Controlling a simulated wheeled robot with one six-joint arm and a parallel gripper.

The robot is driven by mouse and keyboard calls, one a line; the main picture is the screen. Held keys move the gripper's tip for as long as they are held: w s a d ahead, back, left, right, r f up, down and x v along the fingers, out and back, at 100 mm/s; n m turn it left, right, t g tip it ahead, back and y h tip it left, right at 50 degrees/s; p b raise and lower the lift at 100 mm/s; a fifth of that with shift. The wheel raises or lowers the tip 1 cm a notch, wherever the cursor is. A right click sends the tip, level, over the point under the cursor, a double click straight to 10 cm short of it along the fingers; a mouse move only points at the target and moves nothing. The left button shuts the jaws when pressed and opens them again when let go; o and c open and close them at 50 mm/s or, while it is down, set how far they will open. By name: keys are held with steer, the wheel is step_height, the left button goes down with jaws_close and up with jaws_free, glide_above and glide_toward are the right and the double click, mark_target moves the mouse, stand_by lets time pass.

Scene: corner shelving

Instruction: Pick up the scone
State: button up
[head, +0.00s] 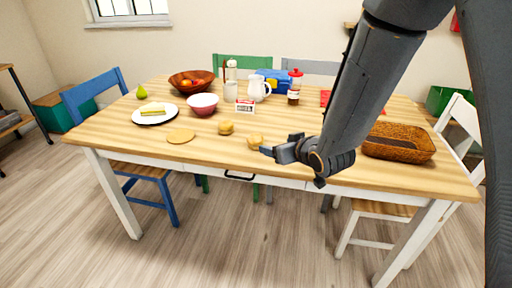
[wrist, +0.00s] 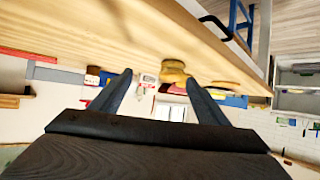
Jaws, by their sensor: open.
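Two small golden-brown, scone-like lumps sit on the wooden table (head: 330,118): one (head: 226,128) near the middle of the front side, the other (head: 255,141) just right of it. I cannot tell for certain which is the scone. My gripper (head: 267,150) is low at the table's front edge, just right of the nearer lump. In the wrist view, my open gripper (wrist: 158,76) has two dark fingers apart with nothing held. Golden-brown lumps (wrist: 173,70) show ahead, between the fingertips and nearer the right one, seeming to overlap. Contact is not visible.
A round board (head: 181,136) lies left of the lumps. A wicker basket (head: 398,142) is right of my arm. A plate (head: 153,117) is far left.

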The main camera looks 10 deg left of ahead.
mark_target(259, 141)
steer(key=a+y, duration=0.1)
steer(key=a, duration=0.2)
steer(key=shift+w+a+f+n, duration=0.1)
steer(key=shift+a+n, duration=0.05)
steer(key=shift+n, duration=0.25)
steer(key=shift+w+a+y, duration=0.15)
steer(key=shift+a+y, duration=0.15)
steer(key=shift+d+x, duration=0.2)
steer(key=shift+x, duration=3.35)
steer(key=shift+w+f, duration=0.1)
steer(key=shift+f, duration=0.05)
steer(key=shift+c, duration=0.2)
steer(key=c, duration=1.1)
